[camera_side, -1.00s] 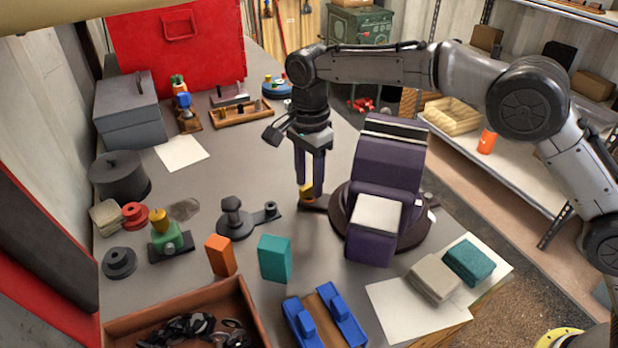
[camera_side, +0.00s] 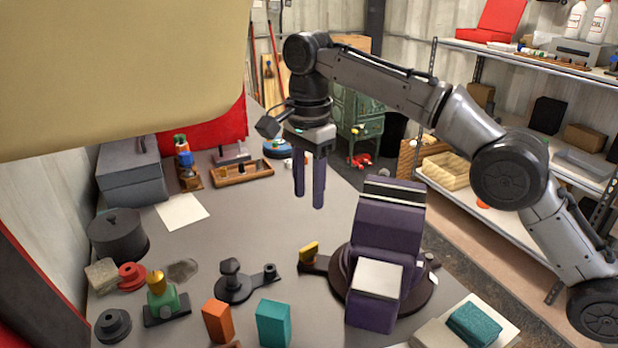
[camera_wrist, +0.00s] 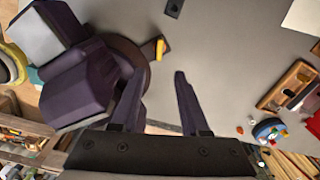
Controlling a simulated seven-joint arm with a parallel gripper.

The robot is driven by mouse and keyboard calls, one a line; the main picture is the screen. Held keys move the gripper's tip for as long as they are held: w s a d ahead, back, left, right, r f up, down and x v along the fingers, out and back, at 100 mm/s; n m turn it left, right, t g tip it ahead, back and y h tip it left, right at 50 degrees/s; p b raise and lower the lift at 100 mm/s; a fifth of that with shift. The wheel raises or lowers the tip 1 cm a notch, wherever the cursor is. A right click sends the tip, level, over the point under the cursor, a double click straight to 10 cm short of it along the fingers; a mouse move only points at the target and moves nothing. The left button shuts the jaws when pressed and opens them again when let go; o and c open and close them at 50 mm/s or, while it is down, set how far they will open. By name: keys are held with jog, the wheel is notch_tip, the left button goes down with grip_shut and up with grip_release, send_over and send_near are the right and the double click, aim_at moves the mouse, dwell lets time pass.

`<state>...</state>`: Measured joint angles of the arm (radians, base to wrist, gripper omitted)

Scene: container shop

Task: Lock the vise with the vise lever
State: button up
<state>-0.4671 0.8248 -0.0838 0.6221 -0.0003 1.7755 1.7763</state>
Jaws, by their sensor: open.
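The purple vise (camera_side: 385,225) stands on a dark round base at the right part of the bench; it also shows in the wrist view (camera_wrist: 85,85). The vise lever (camera_side: 313,262) is a dark bar with a yellow end, sticking out from the base toward the left; its yellow end shows in the wrist view (camera_wrist: 160,49). My gripper (camera_side: 309,200) is open and empty, above the bench and behind the lever, apart from it. In the wrist view, its two purple fingers (camera_wrist: 158,88) are spread with grey bench between them.
A dark clamp part (camera_side: 235,285), an orange block (camera_side: 218,322) and a teal block (camera_side: 273,324) stand left of the vise. A wooden tray (camera_side: 243,173) and grey box (camera_side: 130,172) are at the back. A beige surface covers the upper left of the side view.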

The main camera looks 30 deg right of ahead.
jog(key=shift+r, duration=0.95)
